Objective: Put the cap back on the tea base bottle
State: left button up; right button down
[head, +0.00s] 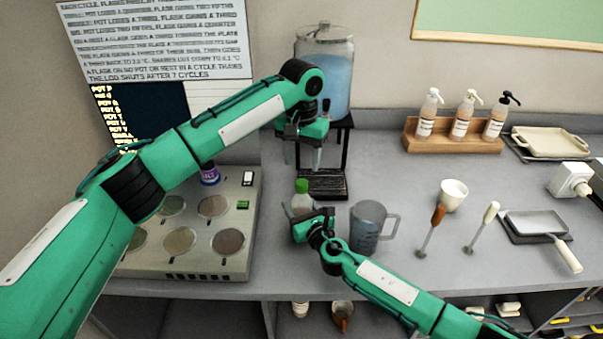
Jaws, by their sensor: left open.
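A small pale bottle (302,203) stands on the counter left of the measuring jug. A green cap (301,186) shows at its top; whether it is fully seated cannot be told. My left gripper (317,158) is open and points down above and behind the bottle, in front of the dispenser stand, with nothing seen in it. My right gripper (301,214) is at the bottle's lower body, its fingers close to the sides. It partly hides the bottle, and whether it grips it is unclear.
A blue-filled dispenser (325,72) stands on a black stand (345,160) behind. The jug (367,228) is just right of my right gripper. A hot plate unit (190,262) with a purple-labelled jar (209,175) is at left. Pump bottles (462,115) and pans (537,223) are at right.

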pick_arm(q)
notch_tip(320, 180, up, 5)
dwell(0.3)
pick_arm(e)
jog(key=shift+c, duration=2.3)
grip_release()
pick_arm(q)
jog(key=shift+f+b, duration=1)
jog(key=shift+f, duration=0.05)
pick_arm(e)
jog(key=v, duration=1.3)
jog(key=shift+s+d, duration=0.2)
jog(key=shift+s, duration=0.15)
jog(key=shift+f, duration=0.1)
